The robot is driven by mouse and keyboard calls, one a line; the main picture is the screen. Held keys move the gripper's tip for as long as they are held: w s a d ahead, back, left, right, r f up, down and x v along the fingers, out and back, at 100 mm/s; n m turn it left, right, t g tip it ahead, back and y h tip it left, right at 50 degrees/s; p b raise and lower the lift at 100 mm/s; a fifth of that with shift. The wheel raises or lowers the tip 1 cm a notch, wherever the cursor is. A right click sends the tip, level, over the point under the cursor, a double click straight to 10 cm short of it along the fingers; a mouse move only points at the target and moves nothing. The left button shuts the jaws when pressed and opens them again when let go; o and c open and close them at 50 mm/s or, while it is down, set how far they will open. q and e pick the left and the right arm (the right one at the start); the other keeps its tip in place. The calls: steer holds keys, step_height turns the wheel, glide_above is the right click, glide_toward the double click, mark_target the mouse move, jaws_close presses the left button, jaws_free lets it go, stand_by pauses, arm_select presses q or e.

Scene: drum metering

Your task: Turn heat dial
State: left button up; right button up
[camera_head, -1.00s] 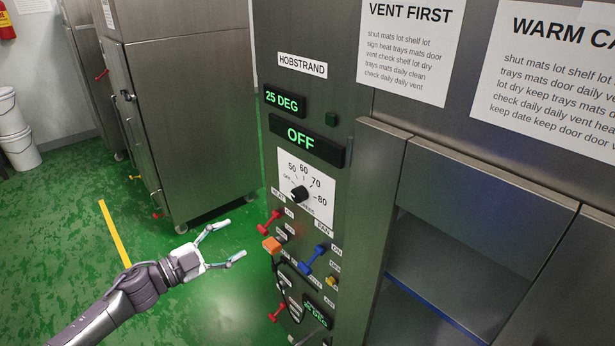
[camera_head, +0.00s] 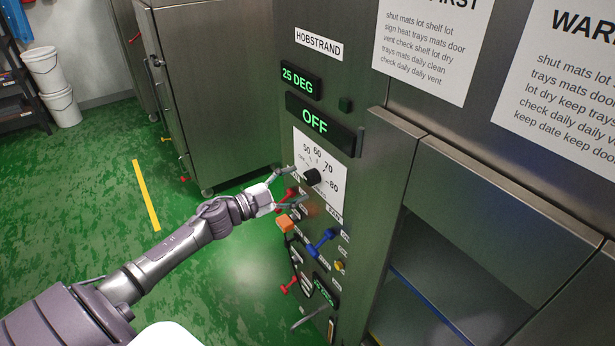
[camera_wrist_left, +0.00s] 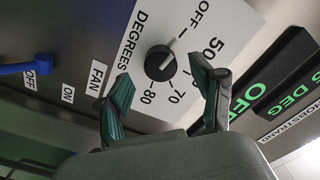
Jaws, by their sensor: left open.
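The heat dial (camera_head: 312,176) is a black round knob on a white scale plate (camera_head: 330,201) marked OFF, 50, 60, 70 and 80 degrees. In the left wrist view the dial (camera_wrist_left: 160,63) shows between my fingers, with a pale mark on it. My left gripper (camera_head: 297,186) is open just left of the dial in the head view. In the left wrist view its two dark green fingers (camera_wrist_left: 160,72) are spread, one to each side of the dial, and hold nothing. I cannot tell whether either finger touches it. My right gripper is not in view.
Green displays above the dial read 25 DEG (camera_head: 301,82) and OFF (camera_head: 320,122). A red lever (camera_head: 287,196), an orange knob (camera_head: 285,223) and a blue lever (camera_head: 322,242) sit close below. Another steel cabinet (camera_head: 215,90) stands behind left. Open green floor (camera_head: 75,180) lies left.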

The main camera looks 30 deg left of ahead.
mark_target(307, 180)
arm_select(q)
steer(key=shift+p+x, duration=0.3)
steer(key=shift+x, duration=1.7)
steer(key=shift+c, duration=0.3)
steer(key=c, duration=1.1)
